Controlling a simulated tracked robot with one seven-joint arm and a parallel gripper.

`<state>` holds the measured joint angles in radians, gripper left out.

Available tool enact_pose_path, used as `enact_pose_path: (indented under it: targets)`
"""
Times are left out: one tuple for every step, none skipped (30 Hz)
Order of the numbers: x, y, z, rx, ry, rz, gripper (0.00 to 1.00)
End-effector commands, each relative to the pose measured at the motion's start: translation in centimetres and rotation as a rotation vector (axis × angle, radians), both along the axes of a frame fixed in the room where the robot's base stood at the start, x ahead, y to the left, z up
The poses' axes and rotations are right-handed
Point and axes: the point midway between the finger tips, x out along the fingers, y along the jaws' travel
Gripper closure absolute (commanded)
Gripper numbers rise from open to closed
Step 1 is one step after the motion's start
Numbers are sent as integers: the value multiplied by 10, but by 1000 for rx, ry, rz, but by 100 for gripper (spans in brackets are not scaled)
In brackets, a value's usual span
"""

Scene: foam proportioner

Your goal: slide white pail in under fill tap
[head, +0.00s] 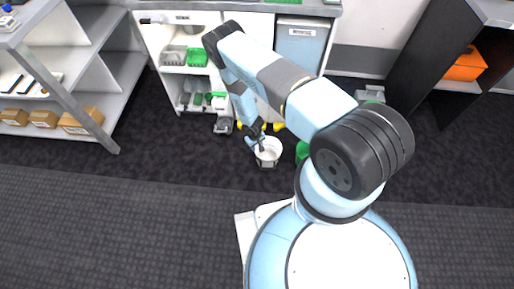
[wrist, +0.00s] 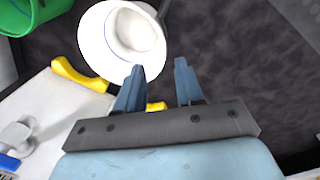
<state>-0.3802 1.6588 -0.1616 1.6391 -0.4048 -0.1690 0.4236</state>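The white pail (head: 268,158) stands upright on the dark floor in front of the white bench in the head view. My gripper (head: 259,146) is at the pail's upper left edge in the head view. I cannot make out the fill tap for certain.
A green pail (wrist: 38,14) is beside the white one, and a green object (head: 302,150) shows right of it in the head view. Yellow parts (head: 279,127) stick out at the bench foot. A grey shelf (head: 95,60) stands left. The carpet in front is clear.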

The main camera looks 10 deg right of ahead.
Motion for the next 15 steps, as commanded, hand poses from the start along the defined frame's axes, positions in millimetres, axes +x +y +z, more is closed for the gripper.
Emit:
enact_pose_path:
  targets:
    - [0, 0, -2, 0, 1, 0, 63]
    - [0, -1, -4, 0, 1, 0, 63]
    - [-1, -1, -7, 0, 1, 0, 63]
    - [0, -1, -10, 0, 1, 0, 63]
    - [0, -1, -13, 0, 1, 0, 63]
    - [0, -2, -18, 0, 1, 0, 63]
    - [-1, -3, -22, -1, 2, -1, 63]
    - [0, -3, -26, 0, 1, -1, 63]
    - [0, -3, -33, 0, 1, -2, 63]
    - [0, -4, -37, -1, 2, -1, 63]
    - [1, -4, -42, -1, 2, 0, 63]
    - [1, -5, -48, -1, 2, 1, 63]
    - [1, -5, -53, -1, 2, 1, 63]
    - [1, -6, -57, -1, 2, 0, 63]
    - [1, -6, -63, 0, 1, -1, 63]
